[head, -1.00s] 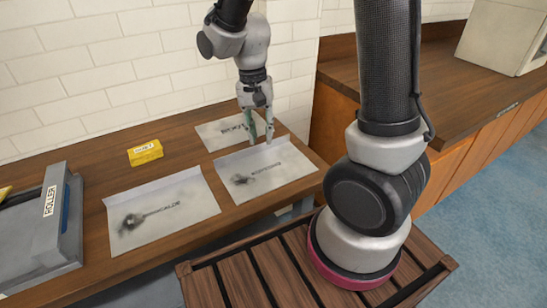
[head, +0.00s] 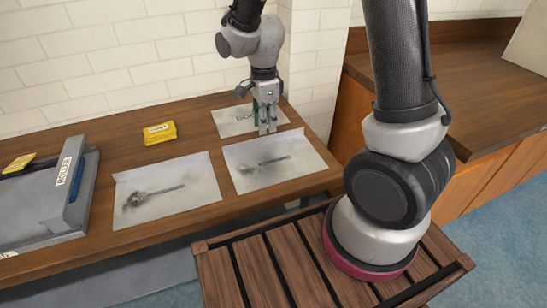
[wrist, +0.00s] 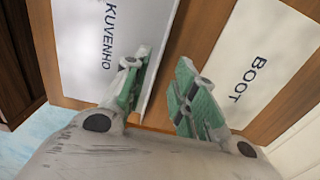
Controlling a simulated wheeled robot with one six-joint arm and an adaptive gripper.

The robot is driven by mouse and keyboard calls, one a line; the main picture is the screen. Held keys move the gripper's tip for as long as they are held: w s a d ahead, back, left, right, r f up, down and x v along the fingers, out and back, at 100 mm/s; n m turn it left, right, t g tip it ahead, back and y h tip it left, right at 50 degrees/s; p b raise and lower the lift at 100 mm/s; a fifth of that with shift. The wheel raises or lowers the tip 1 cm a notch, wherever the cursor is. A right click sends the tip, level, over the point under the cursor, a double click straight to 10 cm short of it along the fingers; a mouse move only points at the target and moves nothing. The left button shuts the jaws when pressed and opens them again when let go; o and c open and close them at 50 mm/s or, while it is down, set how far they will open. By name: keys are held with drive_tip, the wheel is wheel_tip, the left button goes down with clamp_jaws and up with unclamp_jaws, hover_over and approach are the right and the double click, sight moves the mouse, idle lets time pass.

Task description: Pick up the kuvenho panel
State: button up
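The kuvenho panel is a pale sheet with a raised edge, lying on the wooden table in the head view (head: 290,172). Its printed name "KUVENHO" is legible in the wrist view (wrist: 92,40). My gripper (head: 267,130) points down at the panel's far edge. In the wrist view my gripper (wrist: 160,92) is open, with green-padded fingers apart. The panel's raised edge runs between them, close to the left finger; I cannot tell if they touch. The "BOOT" panel (wrist: 265,65) lies beyond the right finger; it also shows behind my gripper in the head view (head: 230,122).
Another smudged panel (head: 165,192) lies to the left. A yellow packet (head: 160,133) sits behind it. A grey tray labelled "ROLLER" (head: 75,200) stands at the far left. A tiled wall (head: 120,50) closes the back. A wooden counter (head: 440,100) is on the right.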

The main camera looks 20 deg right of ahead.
sight(265, 137)
wheel_tip(265, 137, down, 6)
drive_tip(key=shift+a+r, duration=0.1)
drive_tip(key=shift+r, duration=0.1)
clamp_jaws()
